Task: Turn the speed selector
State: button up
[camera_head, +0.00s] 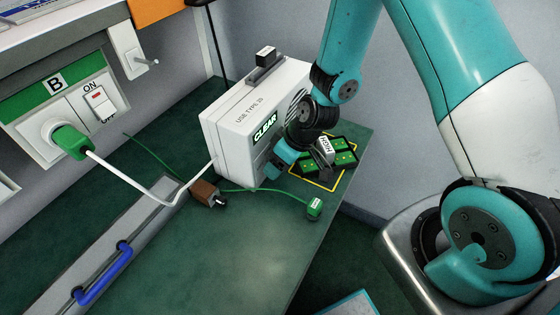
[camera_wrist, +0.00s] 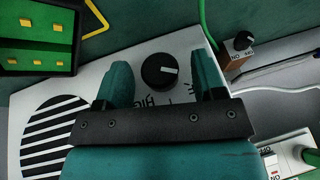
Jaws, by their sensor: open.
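The speed selector appears to be the round black knob (camera_wrist: 159,71) with a white pointer mark, on the front face of a white box (camera_head: 226,140). Small lettering sits beside it, partly hidden by my gripper. My gripper (camera_wrist: 161,60) is open, with one teal finger to each side of the knob in the wrist view. Gaps show between the fingers and the knob, and I cannot tell the depth between them. In the head view my gripper (camera_head: 273,168) is close in front of the box, below its green CLEAR label (camera_head: 265,128). The knob is hidden there.
A brown block with a black knob (camera_head: 205,193) lies left of the box, by cables. A green plug (camera_head: 314,207) and a black tray with green compartments (camera_head: 343,152) lie on the green bench (camera_head: 230,250). A wall panel (camera_head: 65,105) holds a plugged-in cable.

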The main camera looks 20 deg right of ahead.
jog(key=c, duration=0.9)
